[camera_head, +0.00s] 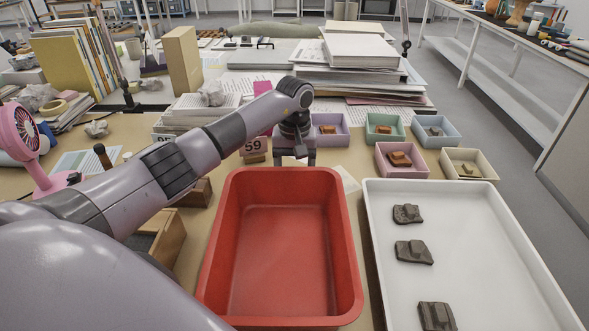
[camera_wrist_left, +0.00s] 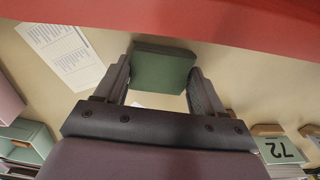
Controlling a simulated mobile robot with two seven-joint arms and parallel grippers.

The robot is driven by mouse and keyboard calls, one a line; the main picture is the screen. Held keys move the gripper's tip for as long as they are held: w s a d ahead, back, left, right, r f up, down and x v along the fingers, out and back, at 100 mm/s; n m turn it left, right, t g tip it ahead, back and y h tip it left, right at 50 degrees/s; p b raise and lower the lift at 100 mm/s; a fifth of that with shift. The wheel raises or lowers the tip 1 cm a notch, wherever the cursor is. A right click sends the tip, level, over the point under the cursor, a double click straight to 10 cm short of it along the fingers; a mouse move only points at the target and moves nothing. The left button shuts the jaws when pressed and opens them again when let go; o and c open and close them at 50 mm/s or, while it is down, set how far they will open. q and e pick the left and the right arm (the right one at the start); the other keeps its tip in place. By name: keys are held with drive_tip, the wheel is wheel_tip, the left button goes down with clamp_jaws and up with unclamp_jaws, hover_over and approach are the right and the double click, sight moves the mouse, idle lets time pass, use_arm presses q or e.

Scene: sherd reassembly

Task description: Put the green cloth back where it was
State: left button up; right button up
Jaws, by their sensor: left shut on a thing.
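My left gripper (camera_head: 295,158) reaches over the table just behind the red bin (camera_head: 350,240), pointing down. In the left wrist view my left gripper (camera_wrist_left: 163,78) is shut on the green cloth (camera_wrist_left: 163,70), which looks like a compact folded block between the two fingers. The red bin's wall (camera_wrist_left: 240,22) runs along the top of that view, close to the cloth. I cannot make out the cloth in the head view. The red bin looks empty inside. My right gripper is not in view.
A white tray (camera_head: 480,240) with three dark sherds stands right of the bin. Small coloured boxes with sherds, including a pink one (camera_head: 383,168), stand behind it. Stacked books (camera_head: 355,62) and a pink fan (camera_head: 22,135) stand farther off.

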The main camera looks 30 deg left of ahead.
use_arm(q)
drive_tip(key=shift+f, duration=0.15)
drive_tip(key=o, duration=0.9)
drive_tip(key=shift+o, duration=0.2)
wheel_tip(320, 180, up, 12)
drive_tip(key=shift+p, duration=0.35)
drive_tip(key=shift+r, duration=0.25)
